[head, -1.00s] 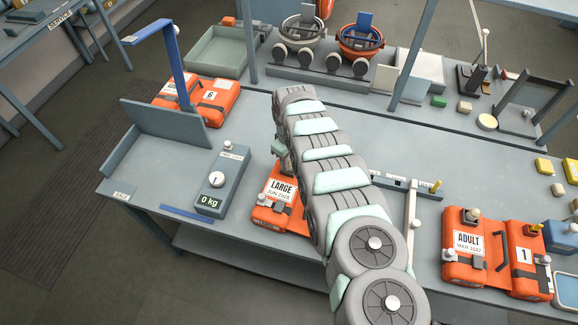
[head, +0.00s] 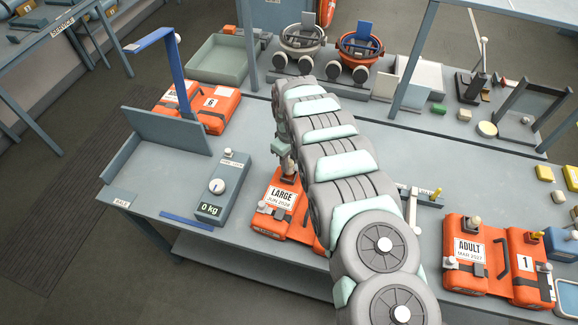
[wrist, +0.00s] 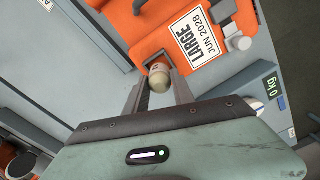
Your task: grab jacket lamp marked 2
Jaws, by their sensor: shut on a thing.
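An orange jacket pack (head: 267,220) labelled LARGE, JUN 2028 lies on the bench, partly behind my arm; it also shows in the wrist view (wrist: 145,30). My gripper (wrist: 158,88) is shut on a small lamp with a rounded cream top (wrist: 159,77), at the edge of this pack. In the head view my gripper (head: 286,165) is over the pack's upper edge. No number 2 is readable; my arm hides the pack's right part. I cannot tell whether the lamp is clear of its seat.
A scale (head: 222,188) reading 0 kg stands left of the pack. An orange pack (head: 465,260) marked ADULT and 1, with lamps on top, lies at right. Another orange pack (head: 215,108) marked 6 lies behind the scale's upright panel (head: 165,130). Breathing sets stand at the back.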

